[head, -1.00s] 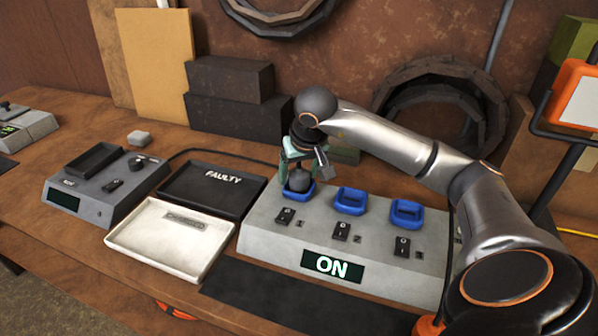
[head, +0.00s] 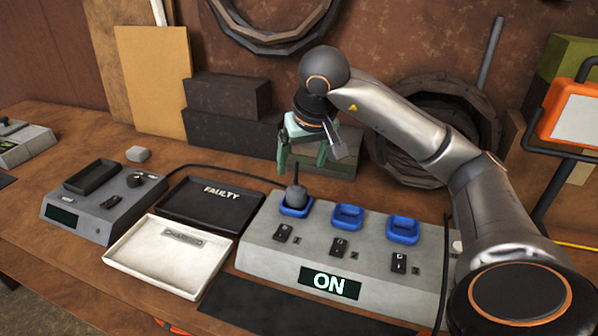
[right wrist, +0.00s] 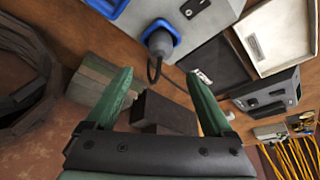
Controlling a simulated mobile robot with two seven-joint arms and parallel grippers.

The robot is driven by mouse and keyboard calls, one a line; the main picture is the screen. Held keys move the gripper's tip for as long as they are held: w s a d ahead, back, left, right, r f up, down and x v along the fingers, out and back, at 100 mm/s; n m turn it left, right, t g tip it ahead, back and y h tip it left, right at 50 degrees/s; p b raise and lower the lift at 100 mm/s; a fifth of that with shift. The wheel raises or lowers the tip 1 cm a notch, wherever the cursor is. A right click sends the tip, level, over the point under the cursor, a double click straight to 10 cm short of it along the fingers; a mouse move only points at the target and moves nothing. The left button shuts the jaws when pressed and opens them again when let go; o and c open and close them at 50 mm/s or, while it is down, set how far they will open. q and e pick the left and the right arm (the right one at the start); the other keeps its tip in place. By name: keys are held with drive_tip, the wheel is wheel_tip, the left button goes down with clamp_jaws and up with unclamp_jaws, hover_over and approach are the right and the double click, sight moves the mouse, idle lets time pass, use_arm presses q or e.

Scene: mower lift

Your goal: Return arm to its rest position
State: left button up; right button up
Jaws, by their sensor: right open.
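My right gripper (head: 302,162) is open and empty, raised above the grey power box (head: 262,240) in the head view. Its green fingers also show spread apart in the right wrist view (right wrist: 158,95). A dark grey plug (head: 296,194) sits in the left one of the blue sockets (head: 283,209), just below and apart from the fingers. The plug also shows in the right wrist view (right wrist: 158,41). The box's display (head: 330,283) reads ON. My left gripper is not in view.
Two more blue sockets (head: 347,217) on the box are empty. A black FAULTY tray (head: 170,213), a white tray (head: 125,256) and a grey tester (head: 100,222) stand to the left. Dark blocks (head: 215,130) stand behind. An orange-framed lamp (head: 545,125) stands at the right.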

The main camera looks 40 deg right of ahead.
drive_tip(key=shift+v, duration=0.8)
